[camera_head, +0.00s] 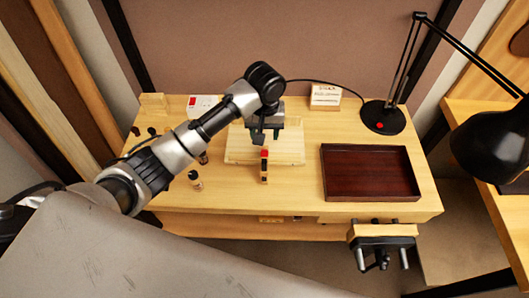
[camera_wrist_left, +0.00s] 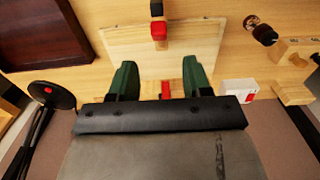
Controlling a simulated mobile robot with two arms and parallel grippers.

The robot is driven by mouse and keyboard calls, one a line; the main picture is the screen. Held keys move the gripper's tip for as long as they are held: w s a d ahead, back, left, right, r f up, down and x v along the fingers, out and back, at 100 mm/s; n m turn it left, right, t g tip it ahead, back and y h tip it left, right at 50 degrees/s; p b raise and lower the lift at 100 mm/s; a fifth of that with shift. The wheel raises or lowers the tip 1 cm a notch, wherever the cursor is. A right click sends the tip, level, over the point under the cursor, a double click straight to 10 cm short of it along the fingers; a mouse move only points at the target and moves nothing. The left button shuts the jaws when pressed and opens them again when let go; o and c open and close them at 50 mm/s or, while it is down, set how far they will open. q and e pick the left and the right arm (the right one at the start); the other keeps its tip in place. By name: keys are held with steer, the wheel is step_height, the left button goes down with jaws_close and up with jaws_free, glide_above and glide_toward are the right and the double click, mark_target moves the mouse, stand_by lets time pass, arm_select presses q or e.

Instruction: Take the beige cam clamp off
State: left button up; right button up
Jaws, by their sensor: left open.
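A pale wooden board (camera_head: 240,150) lies on the bench; it also shows in the left wrist view (camera_wrist_left: 125,40). My left gripper (camera_head: 265,133) is over the board's back part, pointing down. In the left wrist view its green fingers (camera_wrist_left: 158,75) are wide apart. A small beige piece with a red bar (camera_wrist_left: 166,90) shows between them, apart from both; it looks like the beige cam clamp, partly hidden by the gripper body. My right gripper is not in view.
A dark red tray (camera_head: 370,174) lies empty on the bench's right. A vise (camera_head: 380,240) projects from the bench's front right.

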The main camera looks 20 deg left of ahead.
mark_target(265, 149)
arm_select(q)
step_height(265, 149, down, 10)
steer(key=shift+f+p, duration=0.2)
steer(key=shift+p, duration=0.4)
steer(key=shift+c, duration=0.2)
jaws_close()
